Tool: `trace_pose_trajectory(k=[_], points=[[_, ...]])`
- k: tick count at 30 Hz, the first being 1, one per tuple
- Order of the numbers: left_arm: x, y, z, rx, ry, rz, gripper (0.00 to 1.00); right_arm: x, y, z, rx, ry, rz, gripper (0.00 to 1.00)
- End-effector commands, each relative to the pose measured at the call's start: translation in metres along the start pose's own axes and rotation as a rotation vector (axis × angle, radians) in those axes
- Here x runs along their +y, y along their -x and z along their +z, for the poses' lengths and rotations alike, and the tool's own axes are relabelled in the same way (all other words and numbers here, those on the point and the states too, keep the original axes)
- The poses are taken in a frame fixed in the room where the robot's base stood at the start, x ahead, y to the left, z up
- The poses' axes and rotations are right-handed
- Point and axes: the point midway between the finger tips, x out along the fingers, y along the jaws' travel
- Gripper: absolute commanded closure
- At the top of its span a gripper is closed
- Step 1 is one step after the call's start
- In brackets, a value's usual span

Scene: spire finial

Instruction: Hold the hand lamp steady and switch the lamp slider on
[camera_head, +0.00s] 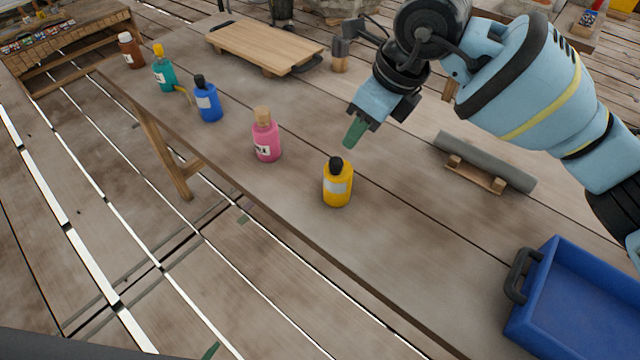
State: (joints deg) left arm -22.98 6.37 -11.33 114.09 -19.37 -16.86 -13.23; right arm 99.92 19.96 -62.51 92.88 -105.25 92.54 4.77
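A plain grey cylinder (490,163) lies on a low wooden cradle (477,178) on the right part of the table. It may be the hand lamp, but I cannot tell for sure. No slider can be made out on it. My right gripper (357,131) points down over the table, left of the cylinder and apart from it, behind the yellow bottle. Its green tip shows, but the gap between the fingers does not. I see nothing held in it.
A yellow bottle (337,187), a pink bottle (266,139) and several others line the table's near edge. A blue tray (528,312) stands at the lower right. A wooden board (262,45) lies at the back. The table is bare between bottles and cradle.

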Motion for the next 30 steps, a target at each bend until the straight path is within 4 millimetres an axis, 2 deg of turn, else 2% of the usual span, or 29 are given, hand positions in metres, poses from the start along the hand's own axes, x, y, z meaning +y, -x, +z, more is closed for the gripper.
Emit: trace_pose_trajectory(k=[1,3,9,15,21,24,27,30], points=[[-0.013,-0.012,-0.019,0.046,-0.114,-0.04,0.23,0.0,0.0,0.0,0.0,0.0,0.001,0.64],[-0.029,-0.025,-0.044,0.1,-0.282,-0.099,0.23,0.0,0.0,0.0,-0.001,0.0,0.001,0.64],[-0.071,-0.051,-0.119,0.223,-0.761,-0.3,0.23,0.0,0.0,0.0,-0.001,0.0,0.001,0.64],[-0.105,-0.063,-0.198,0.287,-1.235,-0.544,0.23,0.0,0.0,0.0,-0.001,0.0,0.001,0.64],[-0.131,-0.064,-0.275,0.279,-1.698,-0.823,0.23,0.0,0.0,0.0,-0.001,0.0,0.001,0.64],[-0.136,-0.064,-0.31,0.279,-1.919,-0.959,0.23,0.0,0.0,0.0,-0.001,0.0,0.001,0.64],[-0.127,-0.071,-0.337,0.335,-2.124,-1.048,0.23,0.0,0.0,0.0,-0.001,0.0,0.001,0.64],[-0.114,-0.08,-0.352,0.409,-2.294,-1.09,0.23,0.0,0.0,0.0,-0.001,0.0,0.001,0.64]])
